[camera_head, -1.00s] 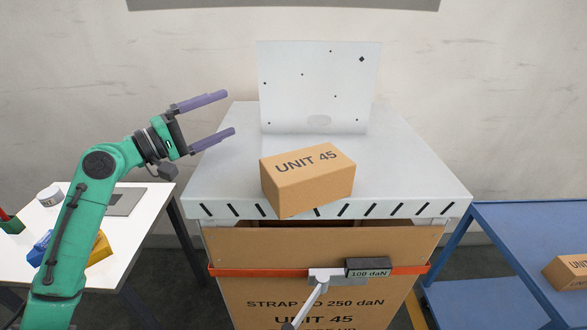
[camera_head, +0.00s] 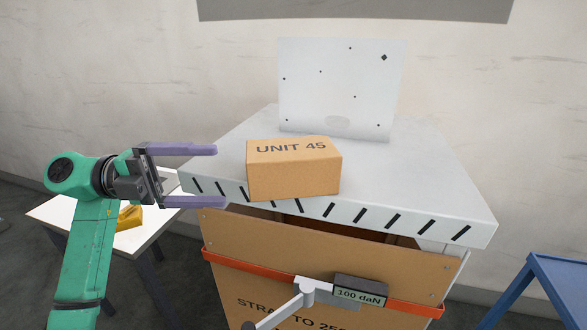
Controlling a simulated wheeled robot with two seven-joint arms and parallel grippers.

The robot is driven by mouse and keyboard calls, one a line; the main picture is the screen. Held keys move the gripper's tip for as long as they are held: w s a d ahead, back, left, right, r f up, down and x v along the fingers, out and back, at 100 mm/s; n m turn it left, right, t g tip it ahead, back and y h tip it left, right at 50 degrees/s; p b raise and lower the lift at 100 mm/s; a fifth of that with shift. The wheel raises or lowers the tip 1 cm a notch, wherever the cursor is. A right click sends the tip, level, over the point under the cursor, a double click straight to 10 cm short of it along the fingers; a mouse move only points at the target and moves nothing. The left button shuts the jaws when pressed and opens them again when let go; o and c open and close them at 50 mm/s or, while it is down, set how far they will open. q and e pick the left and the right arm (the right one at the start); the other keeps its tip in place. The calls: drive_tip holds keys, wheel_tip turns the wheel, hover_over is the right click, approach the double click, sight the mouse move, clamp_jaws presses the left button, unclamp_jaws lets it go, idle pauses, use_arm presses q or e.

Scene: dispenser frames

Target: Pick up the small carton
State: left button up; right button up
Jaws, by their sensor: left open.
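The small carton (camera_head: 294,170), brown and printed "UNIT 45", sits on the white slotted top (camera_head: 400,185) near its front edge, left of the middle. My left gripper (camera_head: 216,176) comes in from the left with two purple fingers spread apart. It is open and empty. Its fingertips point at the carton's left side and are a short gap away from it. The lower finger is near the front left edge of the white top. My right gripper is not in view.
A white upright panel (camera_head: 340,88) stands at the back of the top. Below is a large brown box (camera_head: 330,248) with an orange strap (camera_head: 240,263) and a "100 daN" device (camera_head: 358,290). A white side table (camera_head: 60,213) with a yellow object (camera_head: 130,217) is left; a blue table (camera_head: 550,280) is right.

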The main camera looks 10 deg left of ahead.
use_arm(q)
drive_tip(key=p, duration=0.3)
approach(285, 196)
drive_tip(key=w+d+r, duration=0.2)
drive_tip(key=d+r, duration=0.1)
drive_tip(key=p+x, duration=0.2)
drive_tip(key=x, duration=0.4)
drive_tip(key=shift+s+d+f+p, duration=0.1)
drive_tip(key=shift+d+p, duration=0.2)
drive_tip(key=shift+p, duration=0.05)
drive_tip(key=shift+d+f, duration=0.1)
drive_tip(key=c, duration=0.4)
clamp_jaws()
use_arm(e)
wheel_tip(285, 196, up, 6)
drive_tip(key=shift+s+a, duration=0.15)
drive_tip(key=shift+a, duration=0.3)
